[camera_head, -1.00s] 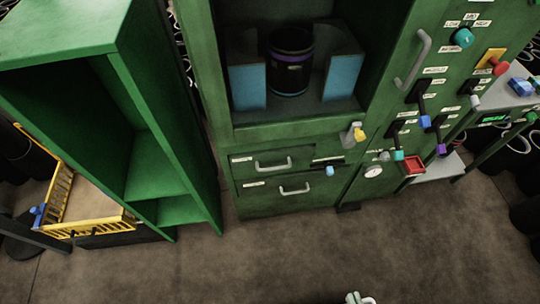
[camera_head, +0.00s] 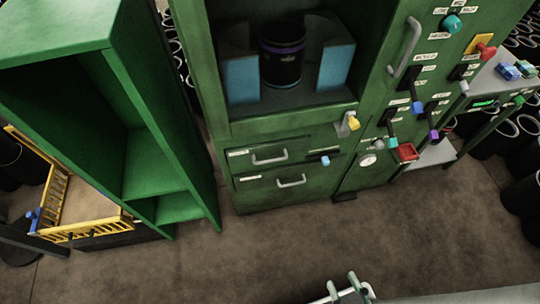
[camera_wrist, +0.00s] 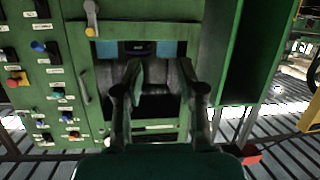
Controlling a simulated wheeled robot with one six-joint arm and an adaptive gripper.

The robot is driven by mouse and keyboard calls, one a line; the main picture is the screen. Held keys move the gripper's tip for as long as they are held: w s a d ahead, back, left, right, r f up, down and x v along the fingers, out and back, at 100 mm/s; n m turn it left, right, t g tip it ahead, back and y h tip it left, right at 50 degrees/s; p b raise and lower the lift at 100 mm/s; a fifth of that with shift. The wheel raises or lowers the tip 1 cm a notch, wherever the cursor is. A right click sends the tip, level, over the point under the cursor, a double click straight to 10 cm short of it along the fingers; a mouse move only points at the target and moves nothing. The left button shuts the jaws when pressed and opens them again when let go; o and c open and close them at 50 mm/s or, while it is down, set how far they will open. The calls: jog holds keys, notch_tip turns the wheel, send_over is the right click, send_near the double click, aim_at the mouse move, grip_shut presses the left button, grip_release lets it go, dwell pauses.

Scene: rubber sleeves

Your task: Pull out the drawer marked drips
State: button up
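Two green drawers sit low in the tall green cabinet, one above the other. The upper drawer (camera_head: 291,150) and the lower drawer (camera_head: 260,198) each have a grey bar handle, the upper handle (camera_head: 270,160) and the lower handle (camera_head: 291,182). Both look shut. Each has a small white label at its upper left, too small to read, so I cannot tell which says drips. My gripper (camera_head: 343,284) is at the bottom edge of the head view, apart from the drawers. In the wrist view, which looks upside down, my gripper (camera_wrist: 160,76) has its fingers spread with nothing between them.
A blue knob (camera_head: 325,160) and a yellow-tipped lever (camera_head: 353,123) stick out near the drawers. An open green shelf (camera_head: 150,150) stands at the left. Bare floor (camera_head: 250,255) lies before the drawers.

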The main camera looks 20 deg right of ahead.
jog(key=w+a+f+n, duration=0.1)
jog(key=w+f+n, duration=0.5)
jog(key=f, duration=0.4)
jog(key=n+h, duration=0.2)
jog(key=n, duration=0.8)
send_near(268, 161)
jog(key=f, duration=0.1)
jog(key=shift+t, duration=0.4)
jog(key=x, duration=1)
jog(key=shift+d+f, duration=0.1)
jog(key=shift+f, duration=0.05)
grip_shut()
